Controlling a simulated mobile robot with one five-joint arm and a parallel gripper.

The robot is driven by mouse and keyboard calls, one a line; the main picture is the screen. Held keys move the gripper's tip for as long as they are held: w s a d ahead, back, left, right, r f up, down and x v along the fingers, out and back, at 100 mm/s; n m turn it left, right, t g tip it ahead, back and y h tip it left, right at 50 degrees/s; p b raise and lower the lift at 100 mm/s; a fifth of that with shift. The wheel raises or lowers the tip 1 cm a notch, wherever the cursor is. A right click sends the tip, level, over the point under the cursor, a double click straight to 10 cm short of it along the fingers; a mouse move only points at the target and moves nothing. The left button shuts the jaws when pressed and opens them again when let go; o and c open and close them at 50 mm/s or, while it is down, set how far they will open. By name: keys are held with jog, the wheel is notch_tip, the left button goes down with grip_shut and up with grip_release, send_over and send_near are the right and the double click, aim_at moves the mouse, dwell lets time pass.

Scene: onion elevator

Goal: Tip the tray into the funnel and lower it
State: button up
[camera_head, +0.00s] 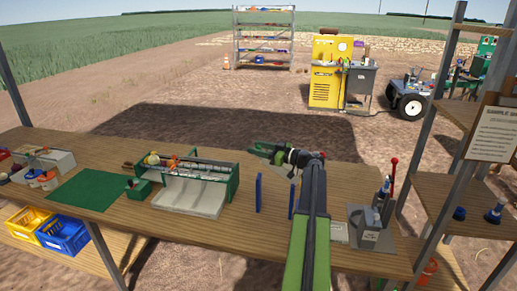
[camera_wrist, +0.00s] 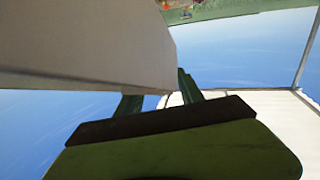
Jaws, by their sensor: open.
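In the head view a green-framed unit (camera_head: 232,184) stands on the bench, with a pale grey sloping tray (camera_head: 190,197) at its front and round onion-like items (camera_head: 152,159) at its upper left. I cannot make out a funnel for certain. My gripper (camera_head: 258,150) is open, above the bench's far edge to the right of the unit, jaws pointing left. In the wrist view my gripper's fingers (camera_wrist: 158,98) are apart; a large pale surface (camera_wrist: 90,45) fills the upper left, too close to identify. Whether anything lies between the fingers is not clear.
Two upright blue posts (camera_head: 258,193) stand right of the unit. A grey device (camera_head: 370,232) and a red-knobbed lever (camera_head: 392,172) are at the bench's right end. A green mat (camera_head: 88,190) lies on the left. Blue (camera_head: 63,233) and yellow (camera_head: 27,221) crates sit below.

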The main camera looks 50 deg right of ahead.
jog(key=shift+c, duration=0.5)
grip_shut()
dwell(0.8)
